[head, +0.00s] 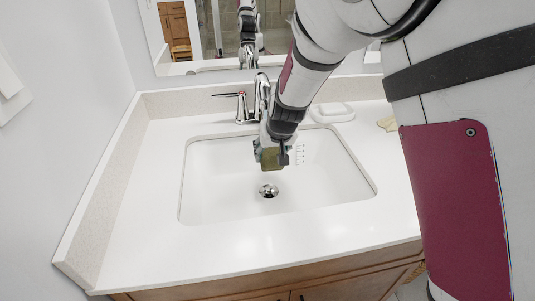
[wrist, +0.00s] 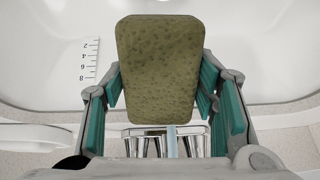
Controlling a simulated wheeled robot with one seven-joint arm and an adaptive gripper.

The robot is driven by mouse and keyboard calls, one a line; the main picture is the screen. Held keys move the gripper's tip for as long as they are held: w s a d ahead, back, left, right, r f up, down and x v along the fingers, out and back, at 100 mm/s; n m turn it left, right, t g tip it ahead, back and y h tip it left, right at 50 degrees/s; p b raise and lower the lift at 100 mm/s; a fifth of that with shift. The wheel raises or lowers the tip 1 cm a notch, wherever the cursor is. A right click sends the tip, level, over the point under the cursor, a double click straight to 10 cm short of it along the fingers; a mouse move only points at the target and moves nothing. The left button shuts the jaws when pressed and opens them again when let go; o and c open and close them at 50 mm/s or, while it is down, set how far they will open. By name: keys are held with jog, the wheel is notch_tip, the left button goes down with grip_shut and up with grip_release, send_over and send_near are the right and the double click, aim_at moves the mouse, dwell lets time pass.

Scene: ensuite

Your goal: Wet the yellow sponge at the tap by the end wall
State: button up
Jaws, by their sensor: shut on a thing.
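My gripper (head: 271,152) is shut on the yellow sponge (head: 270,159), which looks olive in the wrist view (wrist: 158,70). The fingers (wrist: 160,92) grip it from both sides. The sponge is over the white basin (head: 330,190), behind and above the drain. The chrome tap (head: 243,108) stands at the back rim near the end wall, its spout partly hidden by my arm. In the wrist view chrome parts of the tap (wrist: 150,147) show just below the sponge. A pale bluish strip there touches the sponge's edge in the picture; I cannot tell whether it is running water.
A white soap dish (head: 332,112) stands behind the basin to the right, with a beige item (head: 388,124) further right. A mirror (head: 215,30) is at the back. The end wall (head: 60,110) is at left. The front counter (head: 240,250) is clear.

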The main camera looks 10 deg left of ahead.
jog(key=shift+d, duration=0.1)
jog(key=s+d, duration=0.2)
jog(key=s, duration=0.5)
jog(key=shift+s+d+p, duration=0.25)
jog(key=shift+d+p, duration=0.15)
jog(key=shift+p, duration=0.05)
dwell(0.3)
dwell(1.2)
jog(key=s+d+r+p, duration=0.1)
jog(key=s+r+p, duration=0.2)
jog(key=s+r, duration=0.1)
jog(key=shift+s+d+p, duration=0.35)
jog(key=shift+p, duration=0.05)
jog(key=shift+r, duration=0.1)
dwell(0.6)
